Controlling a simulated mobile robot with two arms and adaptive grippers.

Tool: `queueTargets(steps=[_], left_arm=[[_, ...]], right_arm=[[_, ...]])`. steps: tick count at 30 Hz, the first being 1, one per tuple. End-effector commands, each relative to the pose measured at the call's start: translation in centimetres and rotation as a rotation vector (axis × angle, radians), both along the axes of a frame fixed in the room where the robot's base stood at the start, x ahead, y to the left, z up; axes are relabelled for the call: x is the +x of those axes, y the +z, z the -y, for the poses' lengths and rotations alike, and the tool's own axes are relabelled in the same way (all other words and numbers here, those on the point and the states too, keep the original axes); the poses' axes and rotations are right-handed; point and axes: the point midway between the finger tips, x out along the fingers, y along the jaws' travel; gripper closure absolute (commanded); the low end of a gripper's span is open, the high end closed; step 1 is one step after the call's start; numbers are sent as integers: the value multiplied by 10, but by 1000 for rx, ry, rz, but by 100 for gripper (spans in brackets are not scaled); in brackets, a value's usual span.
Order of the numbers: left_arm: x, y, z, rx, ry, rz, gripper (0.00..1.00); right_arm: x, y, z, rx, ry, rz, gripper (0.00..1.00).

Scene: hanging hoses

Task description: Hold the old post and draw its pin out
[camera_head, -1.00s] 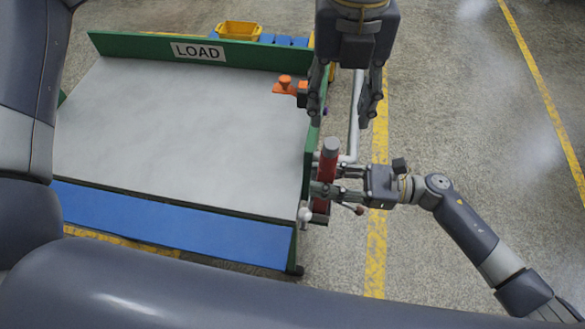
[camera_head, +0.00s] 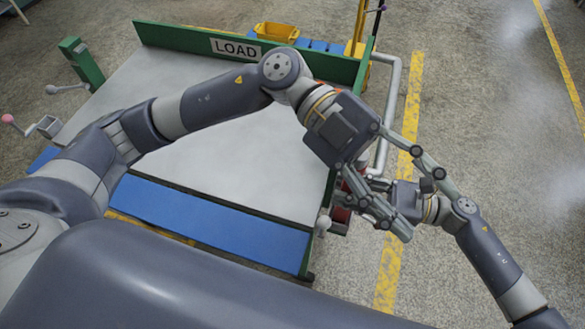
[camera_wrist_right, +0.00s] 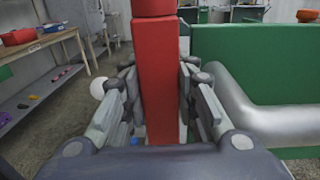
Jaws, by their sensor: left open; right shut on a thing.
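The old post is a red upright bar (camera_wrist_right: 160,85) in the right wrist view. In the head view only a small red part (camera_head: 341,214) shows; my left arm's gripper covers the rest. My right gripper (camera_wrist_right: 158,100) is shut on the post, with a finger on each side. In the head view its wrist (camera_head: 408,194) shows, but its fingers are hidden behind the left gripper. My left gripper (camera_head: 423,204) is open, its spread fingers pointing down right above the right gripper. I see nothing between them. I cannot make out the pin.
A grey-topped bench (camera_head: 220,160) with a green LOAD board (camera_head: 190,43) and blue front strip (camera_head: 210,220) stands left. A grey pipe (camera_head: 393,100) runs beside it. A white ball (camera_head: 323,223) sits at its corner. Open floor lies right.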

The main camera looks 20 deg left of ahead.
Motion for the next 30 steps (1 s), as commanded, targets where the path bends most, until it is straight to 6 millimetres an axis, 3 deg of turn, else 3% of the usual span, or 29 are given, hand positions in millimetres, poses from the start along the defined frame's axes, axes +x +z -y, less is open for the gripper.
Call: queueTargets(steps=[8,14,23,30], left_arm=[[15,6,-24,-196,225,-230,53],[31,-1,-49,-282,410,-370,53],[51,-28,-94,-324,700,-552,53],[56,-62,-131,-283,925,-671,53]], right_arm=[[0,0,0,0,0,-1,100],[0,0,0,0,0,-1,100],[0,0,0,0,0,-1,100],[0,0,0,0,0,-1,100]])
